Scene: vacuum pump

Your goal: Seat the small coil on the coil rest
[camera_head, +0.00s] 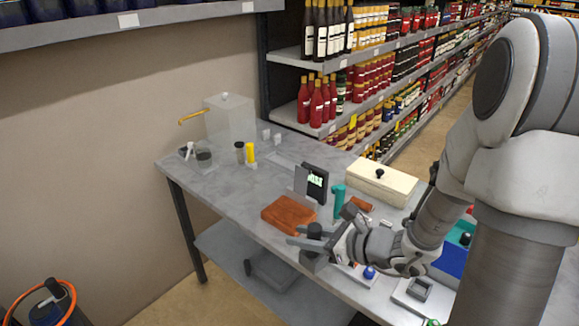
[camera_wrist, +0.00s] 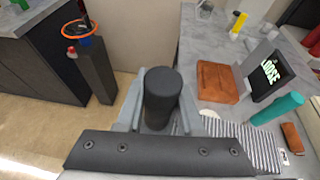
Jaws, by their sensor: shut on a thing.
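My gripper (camera_head: 312,238) is over the front edge area of the grey table. It is shut on a dark cylinder (camera_wrist: 163,92), which stands upright between the two grey fingers in the wrist view. The cylinder's dark top (camera_head: 315,230) also shows in the head view. I cannot tell for certain that this cylinder is the small coil. A grey block (camera_head: 313,262) shows just below the fingers; whether it joins the cylinder is unclear. A light grey plate with a dark square fitting (camera_head: 418,289) lies right of the gripper. I cannot tell which thing is the coil rest.
A brown pad (camera_head: 288,213), a dark display (camera_head: 316,184), a teal cylinder (camera_head: 338,199) and a cream lidded box (camera_head: 382,182) stand close behind the gripper. A striped grey mat (camera_wrist: 245,140) lies beside it. The table's left middle is fairly clear.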

